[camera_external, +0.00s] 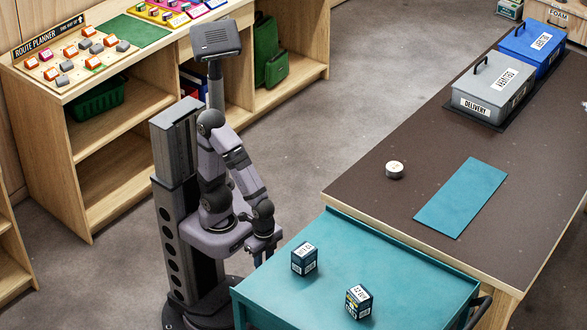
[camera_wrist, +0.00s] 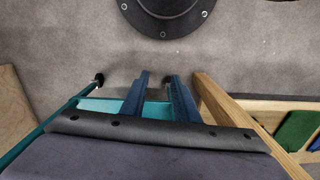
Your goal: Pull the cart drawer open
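The teal cart (camera_external: 335,268) stands in the foreground of the external view, with its flat top visible. Its drawer cannot be made out there. My gripper (camera_external: 262,243) points down beside the cart's left edge, close to it; whether it touches cannot be told. In the wrist view my gripper (camera_wrist: 158,78) shows two blue fingers apart, with a gap between them. A teal part of the cart (camera_wrist: 103,104) lies behind and between the fingers. I cannot tell whether it belongs to the drawer. No handle is clearly visible, and nothing is seen held.
Two small dark labelled boxes, one left (camera_external: 304,258) and one right (camera_external: 359,301), stand on the cart. A brown-topped workbench (camera_external: 440,135) adjoins it, with a grey delivery box (camera_external: 492,88) and blue box (camera_external: 532,47). Wooden shelving (camera_external: 110,160) stands behind me. Floor lies between.

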